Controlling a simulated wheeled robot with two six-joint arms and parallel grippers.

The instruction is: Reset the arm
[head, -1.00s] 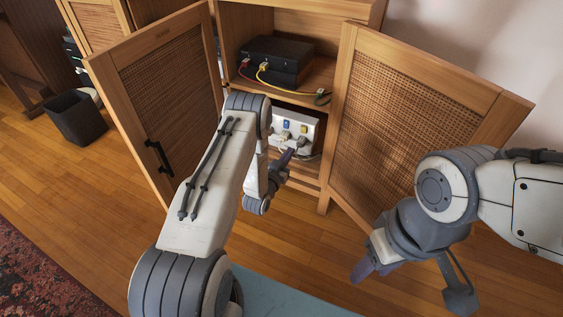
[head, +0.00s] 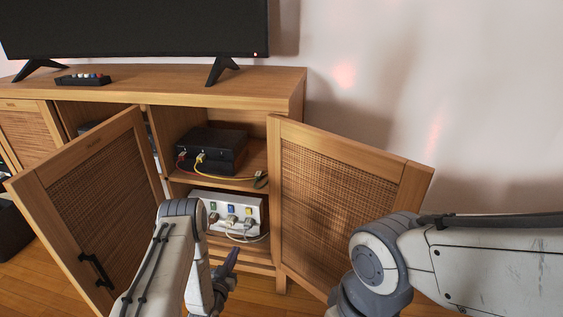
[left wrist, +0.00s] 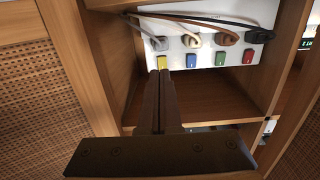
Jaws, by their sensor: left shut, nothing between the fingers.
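My left gripper (head: 231,262) is in front of the open cabinet (head: 290,92), just below the shelf with the white power strip (head: 256,211). Its dark fingers are shut together with nothing between them, and they also show in the left wrist view (left wrist: 163,90). In that view the fingertips point towards the power strip, which has several plugs and a row of coloured switches; the tips overlap it near the yellow switch (left wrist: 162,62). Whether they touch it cannot be told. My right arm (head: 440,260) comes in from the right; its gripper is below the picture.
The left cabinet door (head: 100,190) and the right door (head: 340,190) stand open on either side of my left arm. A black box (head: 212,146) with cables sits on the shelf above the strip. A TV (head: 140,25) and a small black device (head: 82,79) are on top.

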